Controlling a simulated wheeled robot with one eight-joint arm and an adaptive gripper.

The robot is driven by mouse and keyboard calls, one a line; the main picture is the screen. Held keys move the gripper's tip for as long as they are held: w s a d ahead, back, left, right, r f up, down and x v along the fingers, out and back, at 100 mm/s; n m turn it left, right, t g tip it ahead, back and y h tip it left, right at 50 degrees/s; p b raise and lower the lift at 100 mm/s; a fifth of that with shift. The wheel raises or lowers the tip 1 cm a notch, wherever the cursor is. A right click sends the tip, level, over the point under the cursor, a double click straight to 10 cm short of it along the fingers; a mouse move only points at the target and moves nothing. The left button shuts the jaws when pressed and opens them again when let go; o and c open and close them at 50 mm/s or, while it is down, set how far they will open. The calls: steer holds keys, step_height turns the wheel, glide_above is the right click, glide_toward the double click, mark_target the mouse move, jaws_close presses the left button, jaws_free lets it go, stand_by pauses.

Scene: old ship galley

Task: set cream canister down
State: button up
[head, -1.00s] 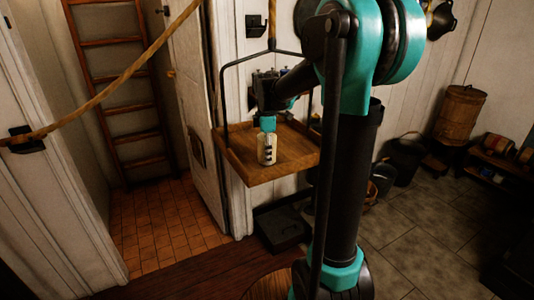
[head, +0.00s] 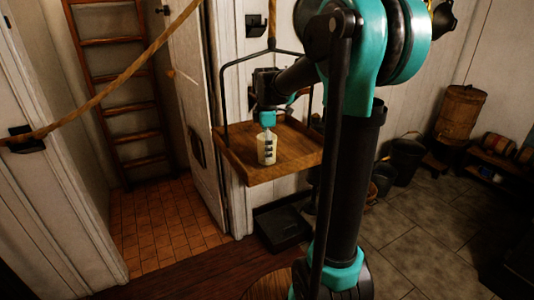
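The cream canister (head: 262,157) stands upright on the hanging wooden tray (head: 293,158), near its front left part. Dark bands show on the canister's front; I cannot tell whether they are markings or part of a finger. My gripper (head: 267,139) points down directly over the canister, its teal part just above and a grey part reaching to the canister's top. The fingers are too small to tell whether they grip it or stand apart from it.
A dark metal frame and a rope (head: 272,18) hold the tray. A white door (head: 195,100) stands close at its left. A dark box (head: 283,228) lies on the floor below. The tray's right side looks clear.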

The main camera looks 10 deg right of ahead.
step_height(320, 180, up, 10)
steer(key=shift+r, duration=0.25)
stand_by(0.3)
